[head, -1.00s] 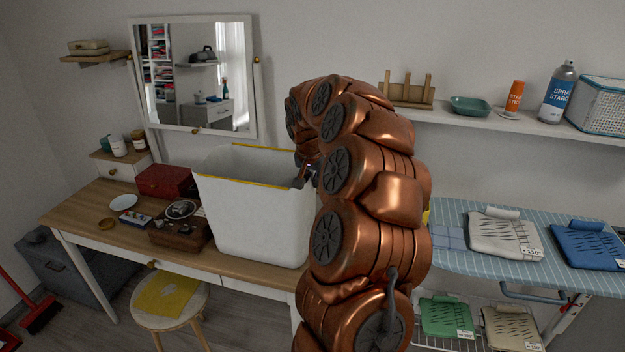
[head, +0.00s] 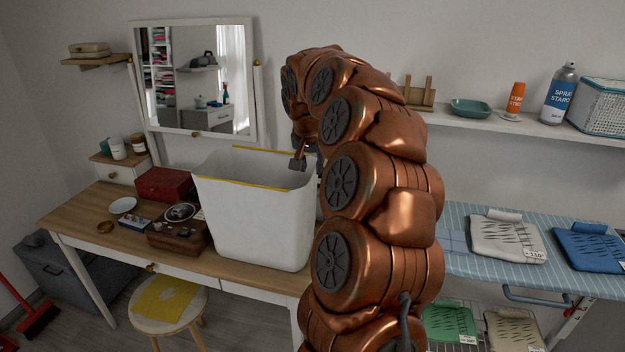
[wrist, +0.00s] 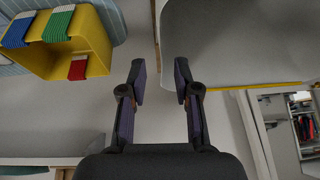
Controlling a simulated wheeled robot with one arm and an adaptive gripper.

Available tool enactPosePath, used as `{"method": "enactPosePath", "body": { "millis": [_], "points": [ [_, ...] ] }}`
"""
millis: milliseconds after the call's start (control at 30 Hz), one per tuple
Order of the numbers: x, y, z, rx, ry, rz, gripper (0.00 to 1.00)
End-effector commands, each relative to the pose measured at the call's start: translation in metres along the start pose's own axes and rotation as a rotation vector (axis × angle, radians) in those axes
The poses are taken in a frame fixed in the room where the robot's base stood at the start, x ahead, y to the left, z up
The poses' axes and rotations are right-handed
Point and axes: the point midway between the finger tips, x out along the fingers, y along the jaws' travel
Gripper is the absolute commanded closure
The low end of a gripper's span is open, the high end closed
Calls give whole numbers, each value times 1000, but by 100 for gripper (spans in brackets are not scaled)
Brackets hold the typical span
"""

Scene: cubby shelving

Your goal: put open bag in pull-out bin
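A tall white bin (head: 255,225) with a yellow rim stands on the wooden table. It also shows at the top right of the wrist view (wrist: 250,40). My gripper (head: 300,160) is above the bin's right rim in the head view. In the wrist view my gripper (wrist: 160,82) has its fingers apart, with nothing between them. Flat bags with tags lie to the right: cream (head: 505,240) and blue (head: 588,248) on the ironing board, green (head: 450,322) and tan (head: 513,330) below. I cannot tell which bag is open. The bin's bottom is hidden.
A yellow box (wrist: 96,55) with coloured strips shows in the wrist view. A mirror (head: 190,75) stands behind the table (head: 75,215). A wooden box (head: 180,235) is left of the bin. A shelf (head: 520,125) with a spray can (head: 558,95) is at right.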

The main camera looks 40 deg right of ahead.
Motion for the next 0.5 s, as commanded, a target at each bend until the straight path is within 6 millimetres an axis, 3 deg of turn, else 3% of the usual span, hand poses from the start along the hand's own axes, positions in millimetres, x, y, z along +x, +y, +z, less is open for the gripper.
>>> {"method": "enactPosePath", "body": {
  "millis": [200, 500],
  "points": [
    [-33, 0, 0, 0, 1, 1, 69],
    [-49, 0, 0, -1, 0, -1, 69]
  ]
}}
